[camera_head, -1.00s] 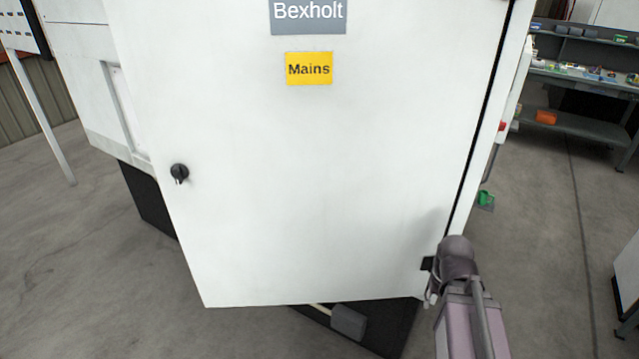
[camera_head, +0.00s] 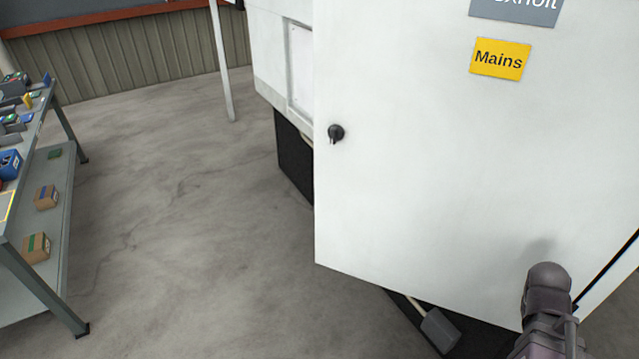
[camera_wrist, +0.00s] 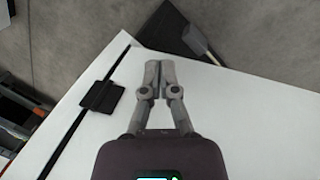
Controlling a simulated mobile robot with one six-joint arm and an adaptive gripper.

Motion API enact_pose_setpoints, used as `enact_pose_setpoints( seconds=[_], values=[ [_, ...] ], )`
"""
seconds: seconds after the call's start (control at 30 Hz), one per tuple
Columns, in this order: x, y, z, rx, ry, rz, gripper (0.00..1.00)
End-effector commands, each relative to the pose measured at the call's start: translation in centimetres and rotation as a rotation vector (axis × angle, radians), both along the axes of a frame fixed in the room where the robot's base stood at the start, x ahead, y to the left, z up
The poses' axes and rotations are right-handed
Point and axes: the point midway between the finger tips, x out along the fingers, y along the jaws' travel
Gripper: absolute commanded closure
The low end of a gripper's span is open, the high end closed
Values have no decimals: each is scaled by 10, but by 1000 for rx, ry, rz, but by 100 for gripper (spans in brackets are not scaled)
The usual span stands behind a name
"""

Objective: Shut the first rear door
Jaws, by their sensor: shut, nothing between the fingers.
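A large white door (camera_head: 430,170) with a yellow "Mains" label (camera_head: 499,59) and a black knob (camera_head: 336,133) fills the right of the head view. Its free left edge and lower left corner stand out past the dark plinth beneath, so it looks ajar; how far cannot be told. In the wrist view the white door panel (camera_wrist: 240,125) lies under my gripper (camera_wrist: 160,64), beside a black hinge (camera_wrist: 102,96) and a dark gap. My gripper is shut and empty, in front of the door near its hinge side; contact cannot be told. In the head view my arm hides its fingers.
A grey pedal-like box (camera_head: 440,329) sits low under the door. A shelf bench (camera_head: 60,215) with boxes stands at the left. Concrete floor (camera_head: 180,210) is clear between the bench and the door. A thin white post (camera_head: 222,70) stands behind.

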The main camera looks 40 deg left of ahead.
Motion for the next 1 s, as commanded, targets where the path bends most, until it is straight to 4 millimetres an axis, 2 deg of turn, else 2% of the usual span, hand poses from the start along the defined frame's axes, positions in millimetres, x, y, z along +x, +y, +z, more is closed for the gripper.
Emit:
enact_pose_setpoints(
  seconds=[0.03,0.5,0.77,1.0],
  values=[
    [3,10,1,-29,-8,56,100],
    [19,95,19,-319,-88,558,100],
    [20,150,34,-494,-132,827,100],
    [14,206,51,-668,-176,1069,100]
  ],
)
